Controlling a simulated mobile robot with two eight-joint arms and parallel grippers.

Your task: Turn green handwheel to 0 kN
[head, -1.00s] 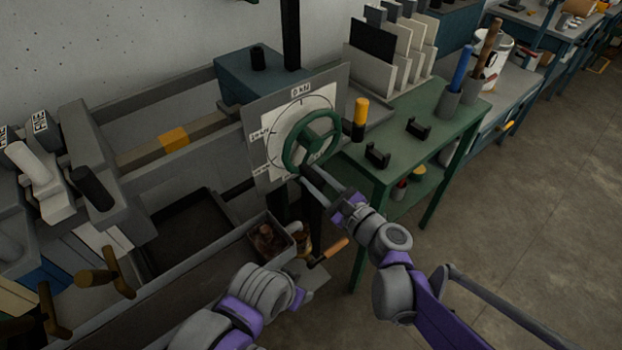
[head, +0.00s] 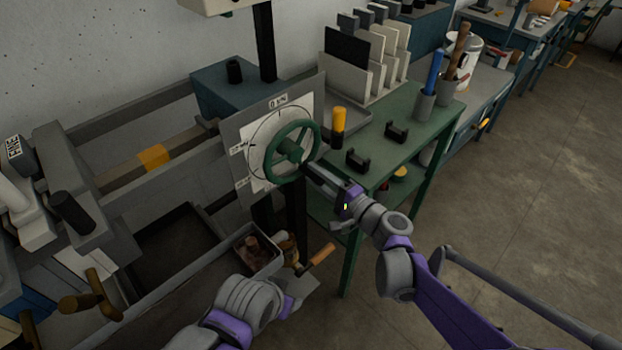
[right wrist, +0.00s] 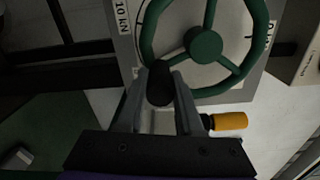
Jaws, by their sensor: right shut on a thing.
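The green handwheel (head: 306,129) is mounted in front of a grey plate with a white round dial (head: 256,160). A label reading 0 kN (head: 278,102) is at the plate's top. In the right wrist view the handwheel (right wrist: 205,45) fills the upper middle, with a 10 kN label (right wrist: 122,15) to its left. My right gripper (head: 308,170) is at the wheel's lower right rim. Its fingers (right wrist: 160,95) are shut on the wheel's dark knob (right wrist: 160,82). My left arm shows at the bottom of the head view; its fingers are not visible. I see no clear pointer.
A green table (head: 408,130) with a yellow-topped black handle (head: 338,125) and black holders stands right behind the wheel. A wooden-handled crank (head: 320,255) and a small grey bin (head: 252,262) are below it. Open floor lies to the right.

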